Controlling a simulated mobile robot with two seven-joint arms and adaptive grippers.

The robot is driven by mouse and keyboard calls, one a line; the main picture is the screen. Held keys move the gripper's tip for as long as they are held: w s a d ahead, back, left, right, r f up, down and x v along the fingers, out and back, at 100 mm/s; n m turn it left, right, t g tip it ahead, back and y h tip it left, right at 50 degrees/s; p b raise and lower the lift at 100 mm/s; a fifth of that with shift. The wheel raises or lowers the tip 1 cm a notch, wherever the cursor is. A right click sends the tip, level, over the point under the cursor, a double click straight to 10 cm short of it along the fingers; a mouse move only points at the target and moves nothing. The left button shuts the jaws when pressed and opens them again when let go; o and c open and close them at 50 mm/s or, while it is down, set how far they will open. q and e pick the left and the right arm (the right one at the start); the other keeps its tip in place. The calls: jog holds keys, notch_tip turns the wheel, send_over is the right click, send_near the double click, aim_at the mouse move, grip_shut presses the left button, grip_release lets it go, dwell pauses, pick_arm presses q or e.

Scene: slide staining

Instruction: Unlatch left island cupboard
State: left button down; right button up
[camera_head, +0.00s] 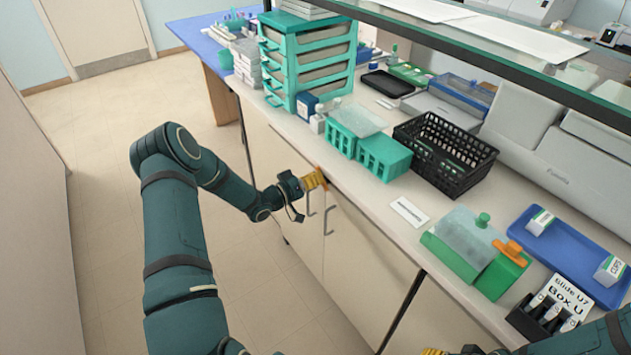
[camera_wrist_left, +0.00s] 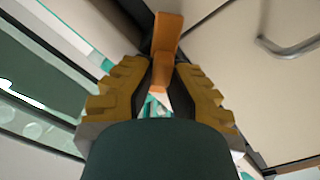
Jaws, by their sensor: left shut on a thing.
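The island cupboard (camera_head: 284,170) has pale doors under the counter, with two upright metal handles side by side. An orange latch (camera_head: 321,172) sits at the top of the doors, just under the counter edge. My left gripper (camera_head: 315,180) is at this latch, with its yellow fingers around it. In the left wrist view, the orange latch (camera_wrist_left: 166,38) stands up from between the fingers of my left gripper (camera_wrist_left: 163,75), which is shut on it. A metal handle (camera_wrist_left: 290,45) shows at the right there. My right gripper (camera_head: 433,351) only partly shows at the bottom edge, its fingertips cut off.
The counter above carries a teal drawer rack (camera_head: 308,60), green racks (camera_head: 383,157), a black basket (camera_head: 445,150), a green staining box (camera_head: 465,240), a blue tray (camera_head: 575,245) and a black slide holder (camera_head: 545,318). The floor (camera_head: 110,190) left of the island is clear.

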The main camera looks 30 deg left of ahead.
pick_arm(q)
jog(key=n, duration=0.4)
jog(key=shift+w+f+n+b, duration=0.15)
jog(key=shift+n+b, duration=0.15)
jog(key=shift+b, duration=0.1)
jog(key=shift+f+n, duration=0.15)
jog(key=shift+n, duration=2.35)
jog(key=c, duration=0.9)
grip_release()
jog(key=shift+w, duration=0.1)
jog(key=shift+c, duration=0.2)
jog(key=shift+f, duration=0.1)
jog(key=shift+a, duration=0.1)
jog(key=shift+s+a, duration=0.1)
jog(key=shift+s, duration=0.2)
jog(key=v, duration=1.1)
jog(key=shift+s, duration=0.2)
